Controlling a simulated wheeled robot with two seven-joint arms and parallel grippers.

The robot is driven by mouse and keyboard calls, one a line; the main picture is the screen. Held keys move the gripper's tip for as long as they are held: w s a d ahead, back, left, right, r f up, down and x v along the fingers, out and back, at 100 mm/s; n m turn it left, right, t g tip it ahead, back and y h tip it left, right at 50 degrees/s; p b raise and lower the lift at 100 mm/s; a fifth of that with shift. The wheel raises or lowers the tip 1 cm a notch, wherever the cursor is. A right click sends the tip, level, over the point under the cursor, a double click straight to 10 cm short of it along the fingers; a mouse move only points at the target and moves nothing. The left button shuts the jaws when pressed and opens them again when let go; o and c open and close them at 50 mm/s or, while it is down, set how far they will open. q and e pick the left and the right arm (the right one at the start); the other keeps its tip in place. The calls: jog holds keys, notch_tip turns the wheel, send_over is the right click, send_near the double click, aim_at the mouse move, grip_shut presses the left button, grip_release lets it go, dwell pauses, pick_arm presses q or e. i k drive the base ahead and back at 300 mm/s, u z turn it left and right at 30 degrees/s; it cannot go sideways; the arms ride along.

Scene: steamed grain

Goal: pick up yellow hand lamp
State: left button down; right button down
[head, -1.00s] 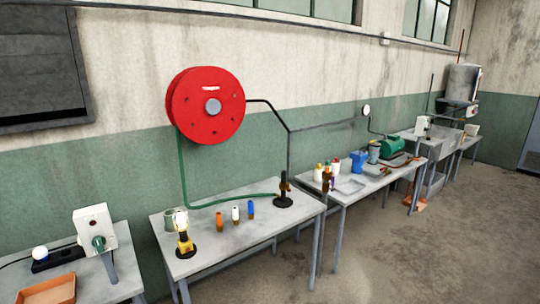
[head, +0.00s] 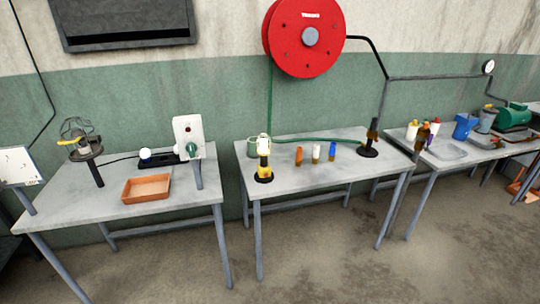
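The yellow hand lamp (head: 264,164) stands upright on a dark round base near the front left corner of the middle table (head: 290,182). Its top is bright white and its body is yellow and black. A green-grey cup or can stands just behind it, partly hidden. Neither of my grippers shows in the head view.
Small orange, white and blue bottles (head: 316,153) stand right of the lamp. A dark stand (head: 371,142) is farther right. The left table holds an orange tray (head: 146,188) and a white switch box (head: 189,138). Open floor lies in front.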

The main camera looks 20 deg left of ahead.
aim_at(264, 167)
jog(key=z, duration=0.5)
jog(key=i, duration=0.65)
jog(key=z, duration=0.55)
jog(key=i, duration=0.8)
jog(key=u, duration=0.2)
